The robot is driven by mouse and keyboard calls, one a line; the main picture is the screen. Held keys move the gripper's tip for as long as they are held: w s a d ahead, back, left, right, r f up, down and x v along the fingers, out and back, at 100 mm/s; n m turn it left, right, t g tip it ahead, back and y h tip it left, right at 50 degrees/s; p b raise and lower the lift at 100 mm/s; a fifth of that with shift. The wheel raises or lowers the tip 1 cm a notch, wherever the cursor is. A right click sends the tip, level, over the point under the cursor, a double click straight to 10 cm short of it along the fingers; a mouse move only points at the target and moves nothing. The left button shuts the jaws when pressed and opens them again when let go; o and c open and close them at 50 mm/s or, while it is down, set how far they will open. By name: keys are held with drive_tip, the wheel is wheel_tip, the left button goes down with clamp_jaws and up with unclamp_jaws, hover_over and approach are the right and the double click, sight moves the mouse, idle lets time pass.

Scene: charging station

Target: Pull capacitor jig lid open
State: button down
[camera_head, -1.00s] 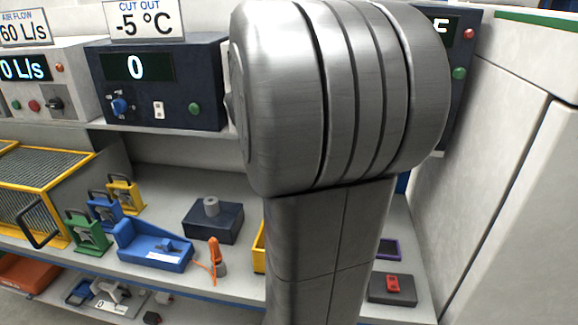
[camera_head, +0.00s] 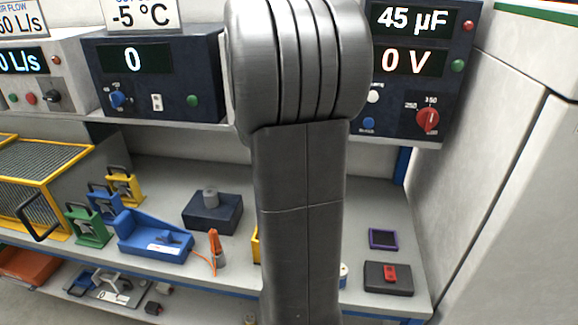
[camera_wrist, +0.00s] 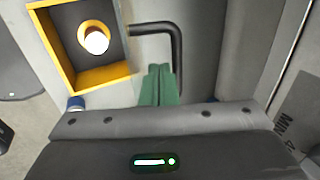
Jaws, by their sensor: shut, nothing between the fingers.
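The yellow-edged jig (camera_wrist: 104,76) is at the upper left of the wrist view, with a dark inside and a round pale part with a yellow ring (camera_wrist: 95,39) in it. A black bent handle (camera_wrist: 178,48) reaches out from its right side. I cannot tell the lid apart from the box. My gripper (camera_wrist: 160,68) has green fingers, shut and empty, with the tips inside the handle's bend; contact is unclear. In the head view only a yellow sliver of the jig (camera_head: 255,245) shows, as my arm hides the rest and my gripper.
A dark panel (camera_head: 398,100) above reads 45 µF and 0 V. A dark block with a red switch (camera_head: 388,279) and a purple-edged item (camera_head: 383,239) lie to the right on the shelf. A blue fixture (camera_head: 150,235) and an orange tool (camera_head: 214,245) stand to the left.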

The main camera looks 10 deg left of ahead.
drive_tip(key=shift+w+d+r+g+p, duration=0.1)
drive_tip(key=shift+w+r+g+p, duration=0.3)
drive_tip(key=shift+p, duration=0.5)
drive_tip(key=w, duration=0.3)
drive_tip(key=shift+f+g, duration=0.15)
drive_tip(key=shift+g, duration=0.15)
drive_tip(key=shift+w+d+g+p, duration=0.1)
drive_tip(key=shift+w+g+p, duration=0.4)
drive_tip(key=shift+p, duration=0.6)
